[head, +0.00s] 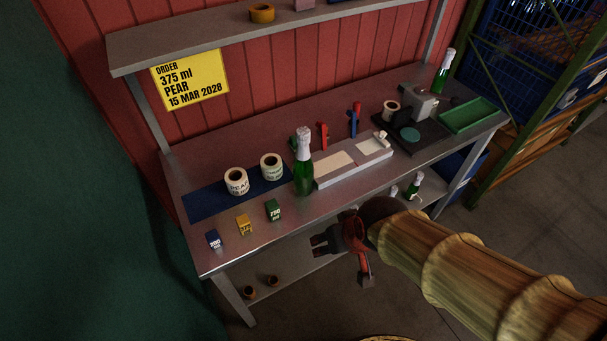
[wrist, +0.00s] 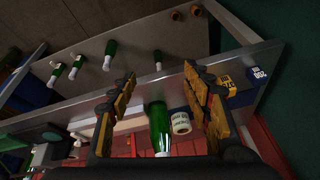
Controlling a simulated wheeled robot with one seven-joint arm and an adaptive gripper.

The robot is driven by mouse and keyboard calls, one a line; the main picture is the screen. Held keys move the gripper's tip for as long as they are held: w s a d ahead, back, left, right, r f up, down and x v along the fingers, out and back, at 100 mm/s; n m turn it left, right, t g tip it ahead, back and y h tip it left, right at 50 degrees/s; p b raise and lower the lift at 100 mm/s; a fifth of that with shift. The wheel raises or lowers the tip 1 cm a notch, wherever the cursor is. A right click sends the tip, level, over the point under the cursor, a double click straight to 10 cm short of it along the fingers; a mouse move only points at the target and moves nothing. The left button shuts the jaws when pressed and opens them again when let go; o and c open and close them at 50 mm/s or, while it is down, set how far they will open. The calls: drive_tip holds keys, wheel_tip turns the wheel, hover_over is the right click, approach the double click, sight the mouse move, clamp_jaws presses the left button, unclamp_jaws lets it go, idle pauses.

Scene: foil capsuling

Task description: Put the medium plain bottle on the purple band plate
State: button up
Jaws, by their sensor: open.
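My gripper (head: 343,262) is open and empty in front of the bench's front edge. In the wrist view my gripper (wrist: 159,75) shows both yellow-black fingers spread apart. A green bottle with a pale foil top (head: 303,170) stands upright on the bench; it shows between the fingers in the wrist view (wrist: 160,126), apart from them. Green bottles are on the lower shelf, one (head: 414,184) partly hidden under the bench edge; the wrist view shows several there, including this one (wrist: 110,48). I cannot tell which is the medium plain one. I cannot make out a purple band plate.
The bench (head: 225,245) carries label rolls (head: 236,181), blue (head: 213,239), yellow (head: 244,224) and green (head: 273,210) number blocks, a grey fixture (head: 340,160), a dark machine (head: 425,103) and a green tray (head: 468,115). Another bottle (head: 444,72) stands far right. A shelf (head: 200,42) overhangs the back.

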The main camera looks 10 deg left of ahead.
drive_tip(key=w+a+f+t+y+b, duration=0.1)
drive_tip(key=w+a+f+t, duration=0.2)
drive_tip(key=w+a+f, duration=0.4)
drive_tip(key=m+t, duration=0.2)
drive_tip(key=t, duration=0.9)
approach(304, 144)
drive_tip(key=x, duration=0.4)
drive_tip(key=shift+w+d+r+b, duration=0.1)
drive_tip(key=shift+w+r+b, duration=0.1)
drive_tip(key=shift+b, duration=0.15)
drive_tip(key=shift+n+y, duration=0.3)
drive_tip(key=shift+y, duration=0.1)
drive_tip(key=shift+f+b+x, duration=0.15)
drive_tip(key=shift+b+x, duration=0.2)
drive_tip(key=shift+x, duration=1.55)
drive_tip(key=shift+f+b+x, duration=0.1)
drive_tip(key=shift+b+x, duration=0.2)
drive_tip(key=shift+x, duration=1.6)
drive_tip(key=c, duration=0.3)
clamp_jaws()
